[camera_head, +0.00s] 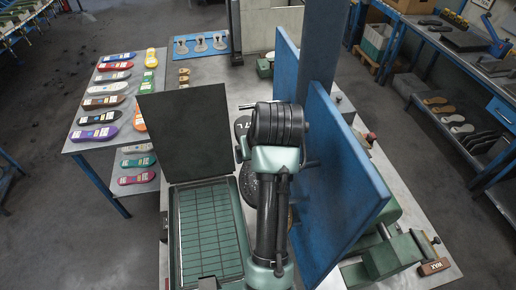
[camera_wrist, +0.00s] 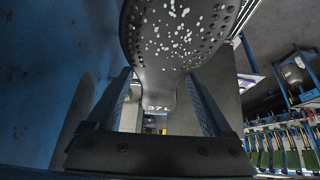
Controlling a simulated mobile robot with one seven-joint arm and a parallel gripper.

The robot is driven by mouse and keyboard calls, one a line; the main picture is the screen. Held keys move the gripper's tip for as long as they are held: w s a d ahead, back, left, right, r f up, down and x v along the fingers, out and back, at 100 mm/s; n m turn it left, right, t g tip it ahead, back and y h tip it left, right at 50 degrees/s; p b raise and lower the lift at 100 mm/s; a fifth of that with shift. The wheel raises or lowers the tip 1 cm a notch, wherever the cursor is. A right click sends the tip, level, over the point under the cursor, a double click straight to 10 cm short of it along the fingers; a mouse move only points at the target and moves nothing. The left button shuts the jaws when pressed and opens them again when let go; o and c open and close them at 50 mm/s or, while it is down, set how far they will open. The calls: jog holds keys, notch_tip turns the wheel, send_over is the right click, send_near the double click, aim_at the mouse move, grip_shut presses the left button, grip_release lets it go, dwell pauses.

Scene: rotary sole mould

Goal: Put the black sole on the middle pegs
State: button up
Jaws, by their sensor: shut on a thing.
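A black sole (camera_wrist: 175,40) fills the top middle of the wrist view. It has white speckles, rows of small holes along its edge and a white "37" mark at its narrow lower end. My gripper (camera_wrist: 160,100) is shut on this narrow end, with one finger on each side. I cannot clearly identify the middle pegs. A blue board (camera_head: 183,57) with three pale upright shapes stands at the back of the head view.
Blue upright panels (camera_head: 345,170) stand close right of my arm. A dark raised lid (camera_head: 185,130) and a green gridded tray (camera_head: 210,230) are to its left. Several coloured soles lie on the left table (camera_head: 75,148). A workbench (camera_head: 455,75) runs along the right.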

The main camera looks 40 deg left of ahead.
jog(key=o, duration=1.4)
jog(key=shift+o, duration=0.2)
jog(key=p+v, duration=0.1)
jog(key=v, duration=1.1)
jog(key=shift+p, duration=0.35)
